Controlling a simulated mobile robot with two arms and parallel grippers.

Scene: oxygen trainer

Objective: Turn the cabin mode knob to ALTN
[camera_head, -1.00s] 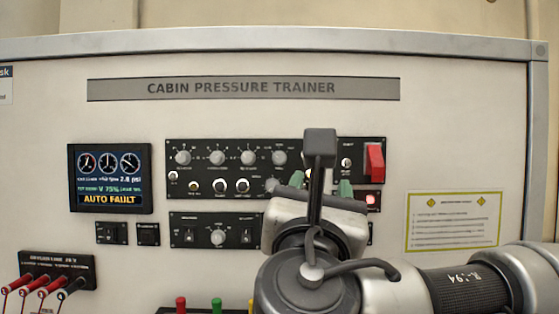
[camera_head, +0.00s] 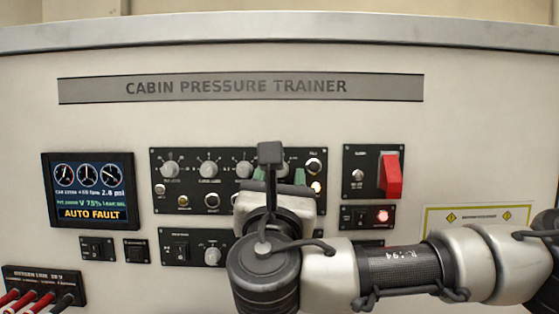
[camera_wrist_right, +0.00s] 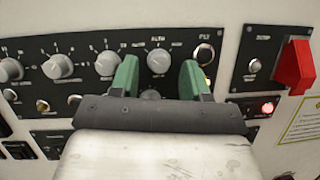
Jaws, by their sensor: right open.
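The cabin mode knob (camera_wrist_right: 158,60) is a round grey knob at the right end of the upper row, with AUTO, ALTN and MAN lettering above it in the right wrist view. I cannot clearly read where its pointer stands. In the head view it is hidden behind my right gripper (camera_head: 279,178). My right gripper is open, its two green fingers on either side of the knob in the wrist view. I cannot tell whether they touch it. My left gripper is not in view.
Other knobs (camera_wrist_right: 108,63) stand close to the left on the same panel. Further right are a red switch guard (camera_head: 390,175) and a lit red light (camera_head: 382,215). A display (camera_head: 90,190) reads AUTO FAULT.

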